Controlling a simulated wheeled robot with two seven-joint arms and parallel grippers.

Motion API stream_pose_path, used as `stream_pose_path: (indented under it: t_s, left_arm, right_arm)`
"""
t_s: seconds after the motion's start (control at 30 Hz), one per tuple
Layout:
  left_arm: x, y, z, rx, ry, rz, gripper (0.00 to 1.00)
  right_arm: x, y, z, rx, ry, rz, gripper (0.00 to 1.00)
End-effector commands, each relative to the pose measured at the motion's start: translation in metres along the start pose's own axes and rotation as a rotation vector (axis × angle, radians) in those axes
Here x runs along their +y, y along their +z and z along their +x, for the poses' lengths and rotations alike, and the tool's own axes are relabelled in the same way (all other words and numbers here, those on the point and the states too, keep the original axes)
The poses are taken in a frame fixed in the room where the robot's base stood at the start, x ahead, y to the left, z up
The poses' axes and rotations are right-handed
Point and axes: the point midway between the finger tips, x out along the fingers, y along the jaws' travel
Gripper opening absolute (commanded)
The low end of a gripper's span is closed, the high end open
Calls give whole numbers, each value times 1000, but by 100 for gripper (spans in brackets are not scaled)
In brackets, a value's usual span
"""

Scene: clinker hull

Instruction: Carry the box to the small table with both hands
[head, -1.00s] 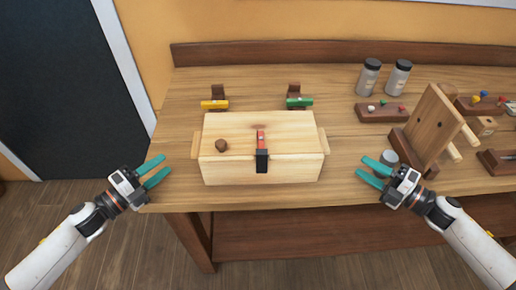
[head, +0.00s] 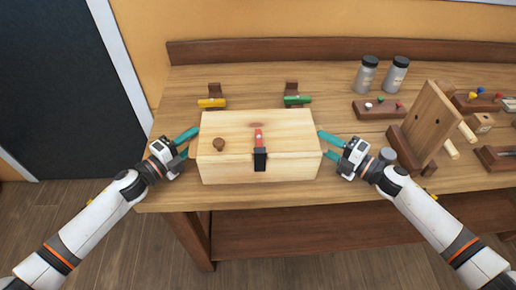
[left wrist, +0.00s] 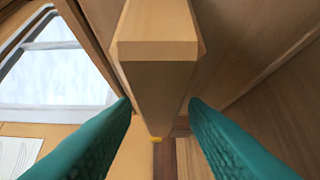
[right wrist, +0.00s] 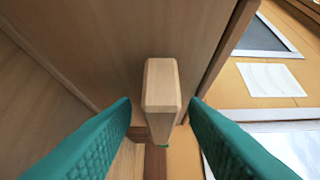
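My left gripper (head: 187,143) is at the box's left end. In the left wrist view its teal fingers (left wrist: 160,125) stand apart on both sides of the wooden end handle (left wrist: 158,75). My right gripper (head: 328,145) is at the right end. In the right wrist view its fingers (right wrist: 160,122) are open on both sides of the other handle (right wrist: 161,92). The small table is not in view.
The workbench (head: 240,90) has a raised back edge. Behind the box are a yellow-handled tool (head: 211,102) and a green-handled one (head: 297,99). To the right stand two jars (head: 367,74), an upright wooden board (head: 430,122) and racks. The floor at left is clear.

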Motion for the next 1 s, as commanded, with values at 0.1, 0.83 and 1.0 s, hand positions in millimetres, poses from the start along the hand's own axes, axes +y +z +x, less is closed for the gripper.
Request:
stream_pose_path:
  t_s: [0.1,0.83,1.0]
  left_arm:
    - [0,0,1,0,0,0,40]
    - [0,0,0,0,0,0,0]
    - [0,0,0,0,-1,0,0]
  right_arm:
    - [0,0,1,0,0,0,40]
    - [0,0,0,1,1,0,0]
    - [0,0,0,1,1,0,0]
